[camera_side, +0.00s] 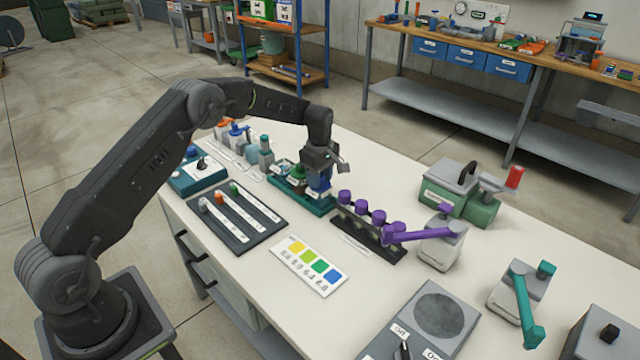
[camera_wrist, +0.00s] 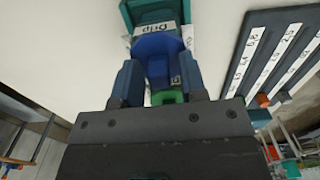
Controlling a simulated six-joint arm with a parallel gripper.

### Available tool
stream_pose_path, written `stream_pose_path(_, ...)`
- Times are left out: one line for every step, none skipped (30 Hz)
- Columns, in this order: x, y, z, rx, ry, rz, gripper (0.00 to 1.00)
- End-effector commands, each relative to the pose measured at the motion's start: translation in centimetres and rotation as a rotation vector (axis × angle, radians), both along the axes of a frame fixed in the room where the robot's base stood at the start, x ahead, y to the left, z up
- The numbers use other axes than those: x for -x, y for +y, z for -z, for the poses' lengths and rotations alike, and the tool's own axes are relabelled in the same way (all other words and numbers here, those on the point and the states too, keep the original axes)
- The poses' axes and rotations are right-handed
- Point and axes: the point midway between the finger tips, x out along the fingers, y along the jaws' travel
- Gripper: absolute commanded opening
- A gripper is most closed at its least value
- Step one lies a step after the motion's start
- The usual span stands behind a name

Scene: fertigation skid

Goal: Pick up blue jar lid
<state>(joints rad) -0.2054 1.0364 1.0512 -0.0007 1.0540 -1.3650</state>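The blue jar lid (camera_wrist: 157,45) is in the wrist view, just past and between the two fingers of my gripper (camera_wrist: 159,75). The fingers stand apart on either side of the blue part; I cannot tell whether they touch it. In the side view my gripper (camera_side: 322,163) points down over the blue jar (camera_side: 319,186), which stands at the right end of a teal tray (camera_side: 318,209). The gripper partly hides the jar's top. A green-lidded jar (camera_side: 299,172) stands to its left; green also shows between the fingers in the wrist view.
A purple-capped rack (camera_side: 362,213) stands close on the right. A dark panel with sliders (camera_side: 236,222) and a colour chart (camera_side: 310,264) lie in front. Several bottles (camera_side: 251,149) stand behind left.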

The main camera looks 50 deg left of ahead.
Motion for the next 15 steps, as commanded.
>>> stream_pose_path(-0.01,0.00,-0.03,0.000,0.000,0.000,0.34)
stream_pose_path(-0.01,0.00,-0.03,0.000,0.000,0.000,0.31)
stream_pose_path(-0.01,0.00,-0.04,0.000,0.000,0.000,0.27)
stream_pose_path(-0.01,0.00,-0.04,0.000,0.000,0.000,0.24)
stream_pose_path(-0.01,0.00,-0.04,0.000,0.000,0.000,0.21)
stream_pose_path(-0.01,0.00,-0.04,0.000,0.000,0.000,0.18)
stream_pose_path(-0.01,0.00,-0.04,0.000,0.000,0.000,0.15)
stream_pose_path(-0.01,0.00,-0.04,0.000,0.000,0.000,0.12)
stream_pose_path(-0.01,0.00,-0.04,0.000,0.000,0.000,0.08)
stream_pose_path(-0.01,0.00,-0.05,0.000,0.000,0.000,0.05)
stream_pose_path(-0.01,0.00,-0.05,0.000,0.000,0.000,0.02)
stream_pose_path(-0.01,0.00,-0.05,0.000,0.000,0.000,0.00)
stream_pose_path(-0.01,0.00,-0.06,0.000,-0.001,0.000,0.00)
stream_pose_path(-0.01,0.00,-0.06,0.000,-0.001,0.000,0.00)
stream_pose_path(-0.01,0.00,-0.06,0.000,-0.001,0.000,0.00)
